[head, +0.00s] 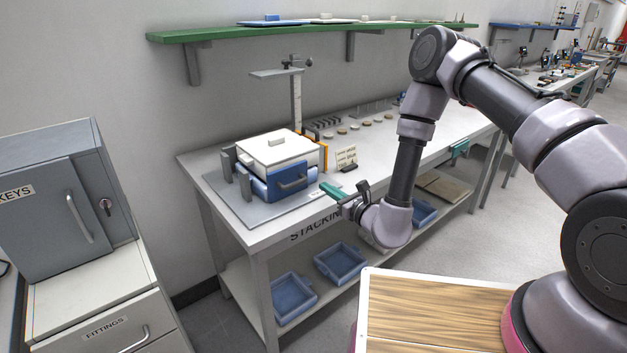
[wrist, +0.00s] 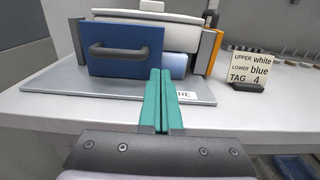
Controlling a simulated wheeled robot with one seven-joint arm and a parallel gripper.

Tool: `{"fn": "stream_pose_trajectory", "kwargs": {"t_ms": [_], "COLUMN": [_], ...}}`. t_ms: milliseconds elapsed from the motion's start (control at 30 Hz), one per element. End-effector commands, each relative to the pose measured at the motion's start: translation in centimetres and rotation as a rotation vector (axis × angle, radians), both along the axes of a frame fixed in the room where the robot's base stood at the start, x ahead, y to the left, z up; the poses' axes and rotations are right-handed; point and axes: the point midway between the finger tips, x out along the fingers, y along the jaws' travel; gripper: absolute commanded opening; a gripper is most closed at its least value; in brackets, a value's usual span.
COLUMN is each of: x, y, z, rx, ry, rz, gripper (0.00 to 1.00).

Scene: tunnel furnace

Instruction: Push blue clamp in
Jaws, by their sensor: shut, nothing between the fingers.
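The blue clamp (head: 290,184) looks like a blue block with a dark handle, at the front of a fixture under a white lidded box (head: 276,149). In the wrist view its blue front plate (wrist: 125,62) with the dark bar handle fills the upper left. A paler blue piece (wrist: 175,66) shows to the right of the plate, under the white box. My gripper (head: 322,186) has teal fingers, shut and empty, to the right of the clamp. In the wrist view the fingertips (wrist: 160,71) overlap the plate's lower right edge; whether they touch cannot be told.
The fixture stands on a grey base plate (wrist: 60,82) on the workbench. Grey posts (head: 228,161) stand left, an orange upright (head: 324,156) right. A sign (wrist: 254,68) reads upper white, lower blue, tag 4. A green shelf (head: 290,31) hangs above; blue bins (head: 341,262) sit below.

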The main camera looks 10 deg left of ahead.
Motion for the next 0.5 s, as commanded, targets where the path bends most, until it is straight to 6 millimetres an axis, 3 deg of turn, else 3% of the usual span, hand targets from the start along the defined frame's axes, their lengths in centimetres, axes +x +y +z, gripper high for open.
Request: {"fn": "stream_pose_trajectory", "kwargs": {"t_ms": [233,500], "x": [3.0,4.3], "y": [3.6,5.0], "z": [0.1,0.0], "rx": [0.002,0.001], "ry": [-0.003,0.0], "rz": [0.001,-0.001], "gripper": [0.0,0.0]}}
